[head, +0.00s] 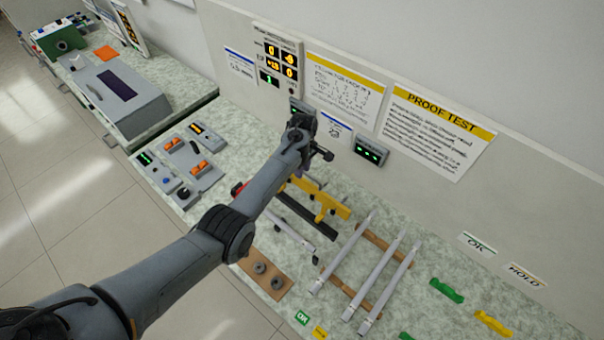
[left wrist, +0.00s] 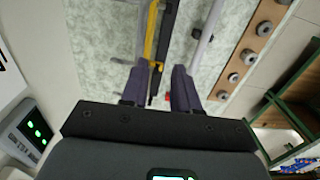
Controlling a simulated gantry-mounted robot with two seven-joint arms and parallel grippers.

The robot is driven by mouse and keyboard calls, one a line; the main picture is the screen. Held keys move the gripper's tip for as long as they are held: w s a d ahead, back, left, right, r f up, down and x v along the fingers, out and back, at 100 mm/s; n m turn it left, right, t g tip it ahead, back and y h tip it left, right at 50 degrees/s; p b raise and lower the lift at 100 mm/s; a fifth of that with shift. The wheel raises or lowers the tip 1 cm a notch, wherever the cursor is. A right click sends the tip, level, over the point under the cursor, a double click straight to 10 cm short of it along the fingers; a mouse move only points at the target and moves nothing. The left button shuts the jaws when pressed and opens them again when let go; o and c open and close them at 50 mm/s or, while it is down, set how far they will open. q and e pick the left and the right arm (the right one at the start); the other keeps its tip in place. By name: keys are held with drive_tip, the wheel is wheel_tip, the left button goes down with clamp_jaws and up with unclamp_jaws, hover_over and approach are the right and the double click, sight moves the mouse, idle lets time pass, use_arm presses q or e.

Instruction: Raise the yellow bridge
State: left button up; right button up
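In the left wrist view the yellow bridge (left wrist: 152,36) runs up from between my fingers, next to a dark bar (left wrist: 167,38). My left gripper (left wrist: 159,90) points down over it, its two purple fingers apart with a gap between them. I cannot tell whether a finger touches the bridge. In the head view my left gripper (head: 300,172) is mostly hidden by its wrist. My right gripper is not in view.
Several pale rods (head: 345,252) lie on brown wooden strips (head: 338,284) to the right. A brown plate with round fittings (head: 255,275) is at the front edge. Green (head: 447,290) and yellow (head: 494,323) pieces lie far right. A wall with displays (head: 371,151) stands behind.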

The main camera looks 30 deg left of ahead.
use_arm(q)
drive_tip(key=shift+r, duration=2.4)
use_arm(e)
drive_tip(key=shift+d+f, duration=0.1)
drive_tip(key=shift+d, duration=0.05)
